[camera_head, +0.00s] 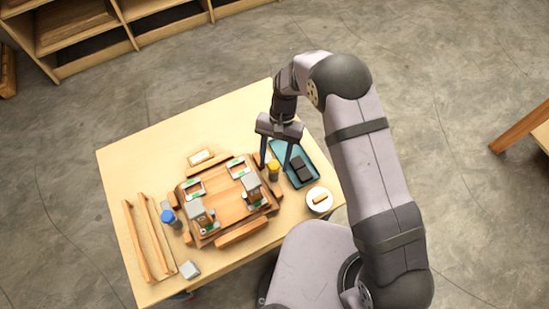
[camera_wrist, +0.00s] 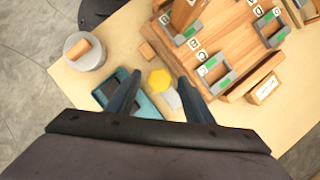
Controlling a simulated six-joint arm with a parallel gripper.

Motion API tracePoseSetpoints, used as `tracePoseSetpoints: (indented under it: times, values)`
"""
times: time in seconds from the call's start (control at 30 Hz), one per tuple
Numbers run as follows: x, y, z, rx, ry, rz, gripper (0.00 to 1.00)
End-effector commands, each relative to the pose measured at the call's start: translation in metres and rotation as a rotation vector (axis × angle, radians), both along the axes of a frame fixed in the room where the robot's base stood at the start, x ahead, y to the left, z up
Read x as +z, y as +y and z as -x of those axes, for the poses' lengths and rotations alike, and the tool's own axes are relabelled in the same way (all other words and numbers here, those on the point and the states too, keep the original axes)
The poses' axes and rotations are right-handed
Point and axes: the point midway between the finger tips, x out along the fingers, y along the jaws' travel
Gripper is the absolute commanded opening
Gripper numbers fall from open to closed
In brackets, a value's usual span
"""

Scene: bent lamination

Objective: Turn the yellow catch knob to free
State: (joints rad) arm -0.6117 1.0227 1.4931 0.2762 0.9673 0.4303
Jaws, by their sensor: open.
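The yellow catch knob (camera_head: 273,171) stands at the right side of the wooden fixture (camera_head: 222,203), on a pale grey base. In the wrist view the knob (camera_wrist: 160,79) is a yellow hexagonal cap just beyond and between my fingertips, its face clear. My gripper (camera_head: 275,166) is open and empty, pointing down over the knob. In the wrist view its two dark fingers (camera_wrist: 160,83) spread to the left and right of the knob, without visible contact. Their exact height over the knob cannot be told. The knob's pointing direction is not legible.
A teal tray (camera_head: 309,174) with dark blocks lies close to the right finger. A round white-topped container (camera_head: 320,208) stands nearby. Grey clamps with green marks rise on the fixture. A blue knob (camera_head: 168,216) is at its left.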

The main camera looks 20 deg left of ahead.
Motion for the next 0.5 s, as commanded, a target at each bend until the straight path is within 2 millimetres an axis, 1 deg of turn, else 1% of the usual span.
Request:
tracePoseSetpoints:
  times: [0.17,0.4,0.5]
  values:
    - [0.015,0.001,-0.008,-0.002,-0.004,-0.002,0.47]
    - [0.046,0.000,-0.020,-0.002,-0.005,-0.002,0.47]
    - [0.056,0.000,-0.025,-0.001,-0.004,-0.003,0.47]
